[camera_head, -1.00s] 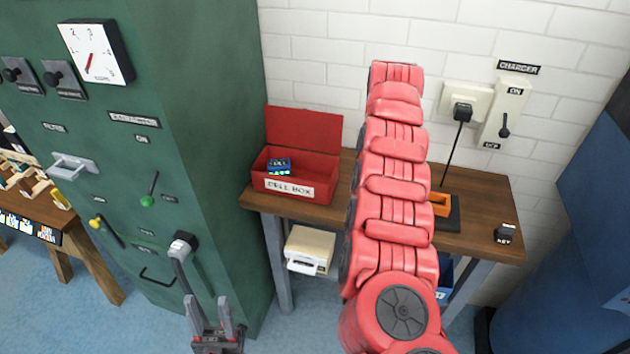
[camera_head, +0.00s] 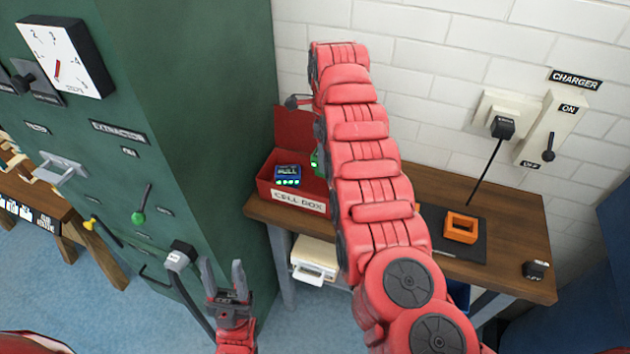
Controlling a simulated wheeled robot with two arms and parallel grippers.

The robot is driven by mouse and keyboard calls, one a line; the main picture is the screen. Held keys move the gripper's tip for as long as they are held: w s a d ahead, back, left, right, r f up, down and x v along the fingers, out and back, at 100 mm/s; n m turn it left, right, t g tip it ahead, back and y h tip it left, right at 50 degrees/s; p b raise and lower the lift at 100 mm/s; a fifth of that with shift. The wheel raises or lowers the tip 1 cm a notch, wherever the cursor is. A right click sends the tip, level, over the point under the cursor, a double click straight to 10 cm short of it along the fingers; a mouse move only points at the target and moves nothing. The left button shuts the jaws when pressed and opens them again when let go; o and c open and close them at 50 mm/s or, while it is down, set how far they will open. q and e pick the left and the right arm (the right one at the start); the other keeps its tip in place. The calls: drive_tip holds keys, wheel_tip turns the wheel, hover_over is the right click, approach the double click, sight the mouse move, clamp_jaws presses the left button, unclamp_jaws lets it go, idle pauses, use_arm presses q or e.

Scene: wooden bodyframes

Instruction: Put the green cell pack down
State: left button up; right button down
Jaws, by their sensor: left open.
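A small patch of green (camera_head: 315,162), which looks like the edge of the green cell pack, shows at the right side of the red cell box (camera_head: 298,201). My right arm covers the rest of it. The box stands with its lid up on the wooden table, and a blue cell pack (camera_head: 287,172) with green lights sits in it. My right arm reaches over the table to the box; its fingers are hidden behind the arm, so their hold cannot be seen. My left gripper (camera_head: 226,283) is open and empty, low in front of the green cabinet.
An orange holder (camera_head: 461,228) on a dark pad and a small black key block (camera_head: 535,270) are on the table (camera_head: 510,262). A charger switch (camera_head: 549,130) and a plug (camera_head: 502,127) are on the wall. A green cabinet (camera_head: 190,110) with levers stands left.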

wheel_tip(320, 180, down, 9)
drive_tip(key=p, duration=0.3)
drive_tip(key=shift+s+d+r, duration=0.15)
drive_tip(key=shift+r, duration=0.05)
drive_tip(key=shift+f, duration=0.4)
drive_tip(key=shift+c, duration=0.9)
unclamp_jaws()
drive_tip(key=shift+r, duration=0.3)
wheel_tip(320, 180, up, 10)
drive_tip(key=b, duration=0.4)
drive_tip(key=shift+r, duration=0.85)
